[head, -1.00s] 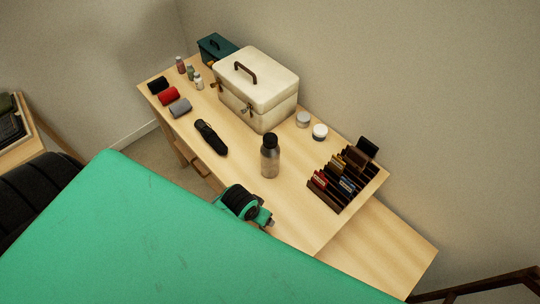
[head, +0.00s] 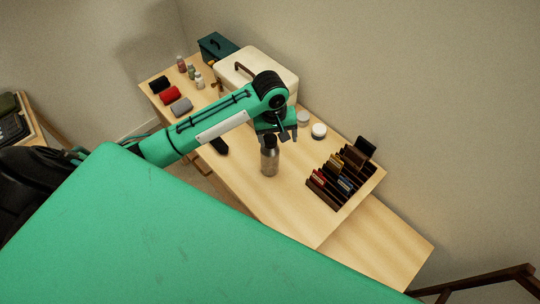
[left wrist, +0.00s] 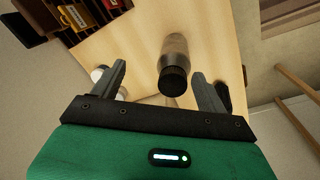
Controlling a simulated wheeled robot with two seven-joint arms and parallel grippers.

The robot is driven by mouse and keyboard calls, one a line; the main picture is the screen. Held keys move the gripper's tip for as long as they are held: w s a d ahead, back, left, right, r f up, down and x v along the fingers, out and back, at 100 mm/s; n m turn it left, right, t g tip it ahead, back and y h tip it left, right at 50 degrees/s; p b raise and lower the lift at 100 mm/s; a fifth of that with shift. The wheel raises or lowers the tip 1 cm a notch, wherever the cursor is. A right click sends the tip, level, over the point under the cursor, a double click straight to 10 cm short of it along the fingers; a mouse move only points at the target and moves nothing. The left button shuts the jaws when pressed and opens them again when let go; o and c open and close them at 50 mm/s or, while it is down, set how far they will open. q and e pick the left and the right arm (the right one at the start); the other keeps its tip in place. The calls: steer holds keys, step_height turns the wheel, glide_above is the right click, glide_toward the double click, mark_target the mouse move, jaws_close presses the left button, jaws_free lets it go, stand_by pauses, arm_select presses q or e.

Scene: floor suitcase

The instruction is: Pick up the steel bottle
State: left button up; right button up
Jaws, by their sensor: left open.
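The steel bottle (head: 269,162), grey metal with a dark cap, stands upright on the wooden desk (head: 300,225). My left gripper (head: 280,133) is open and empty above and close to the bottle's cap; its arm crosses the desk from the left. In the left wrist view the bottle (left wrist: 174,50) shows cap-first between the two spread fingers of the gripper (left wrist: 158,72). I cannot tell there whether the fingers are level with the cap. My right gripper is not in view.
A cream case (head: 262,72) stands behind my arm. Two small round tins (head: 319,131) and a dark slotted rack (head: 345,178) are right of the bottle. A black object (head: 219,146) lies partly under my arm. Thread rolls (head: 170,95) are at far left. The desk's front right is clear.

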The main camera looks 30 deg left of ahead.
mark_target(270, 138)
arm_select(q)
steer(key=w+a+r+n+y, duration=0.1)
steer(key=w+a+r+n, duration=0.2)
steer(key=r, duration=0.4)
steer(key=shift+g, duration=0.4)
steer(key=f, duration=0.2)
steer(key=f+p, duration=0.1)
steer(key=f, duration=0.2)
steer(key=s+a+f+p, duration=0.1)
steer(key=f, duration=0.2)
steer(key=shift+f, duration=0.2)
steer(key=shift+d+f+p, duration=0.15)
steer(key=shift+f+p, duration=0.35)
steer(key=shift+p, duration=0.25)
steer(key=f, duration=0.1)
steer(key=f+p, duration=0.1)
steer(key=f, duration=0.1)
steer(key=shift+s+d+f, duration=0.15)
steer(key=shift+s+f, duration=0.05)
steer(key=shift+f, duration=0.5)
steer(key=shift+c, duration=0.3)
steer(key=c, duration=1.6)
steer(key=shift+r, duration=0.1)
steer(key=shift+r, duration=0.1)
